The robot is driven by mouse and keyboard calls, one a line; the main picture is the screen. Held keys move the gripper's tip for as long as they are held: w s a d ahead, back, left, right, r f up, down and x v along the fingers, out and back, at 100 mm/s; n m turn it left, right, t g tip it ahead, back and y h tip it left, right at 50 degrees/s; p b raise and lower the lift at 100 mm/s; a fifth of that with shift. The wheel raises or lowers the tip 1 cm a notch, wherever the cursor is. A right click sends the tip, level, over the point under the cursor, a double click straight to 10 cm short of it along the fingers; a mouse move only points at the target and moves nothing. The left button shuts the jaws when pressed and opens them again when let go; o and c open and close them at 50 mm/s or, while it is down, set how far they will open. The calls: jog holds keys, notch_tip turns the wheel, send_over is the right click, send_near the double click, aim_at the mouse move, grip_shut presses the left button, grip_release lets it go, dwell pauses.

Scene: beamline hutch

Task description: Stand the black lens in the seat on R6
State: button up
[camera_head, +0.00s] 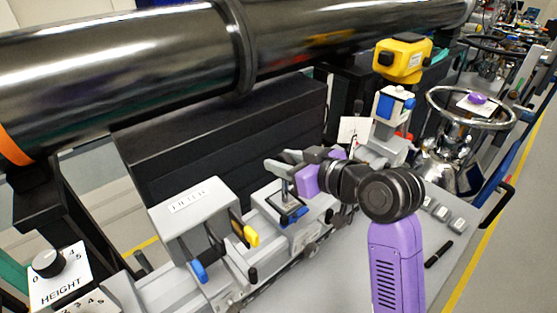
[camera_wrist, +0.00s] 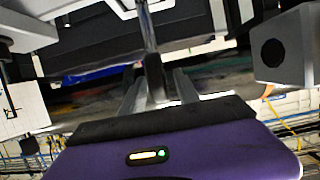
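My gripper (camera_head: 295,172), at the end of my purple arm, reaches left over the grey rail carriages. In the wrist view my gripper (camera_wrist: 158,85) has two grey fingers apart, with a metal post (camera_wrist: 149,35) and its dark lower part standing between them. I see a gap beside the post, so the fingers look open. The post (camera_head: 285,191) also shows below the fingers in the head view, above a carriage with a blue knob (camera_head: 294,214). I cannot make out the black lens for certain, nor any R6 mark or seat; my gripper and arm hide part of this area.
A grey FILTER housing (camera_head: 193,205) with blue and yellow handles stands left of my gripper. A large black tube (camera_head: 120,75) runs behind. A yellow device (camera_head: 402,60) and a chrome handwheel (camera_head: 470,105) are at right. Small grey blocks (camera_head: 441,212) and a black stick (camera_head: 438,254) lie on the bench.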

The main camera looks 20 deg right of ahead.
jog(key=v, duration=1)
jog(key=w+d+r+m+t+h, duration=0.1)
jog(key=d+r+m+t+h, duration=0.2)
jog(key=d+r+m+t, duration=0.15)
jog(key=s+a+f+g, duration=0.1)
jog(key=s+a+f, duration=0.1)
jog(key=s+f, duration=0.5)
jog(key=s+a+f+g+h, duration=0.1)
jog(key=s+a+f, duration=0.2)
jog(key=s+f, duration=0.4)
jog(key=s+a+f+g, duration=0.1)
jog(key=s+a+f, duration=0.2)
jog(key=s, duration=1.7)
notch_tip(320, 180, down, 4)
jog(key=shift+f+n, duration=0.1)
jog(key=shift+n, duration=0.35)
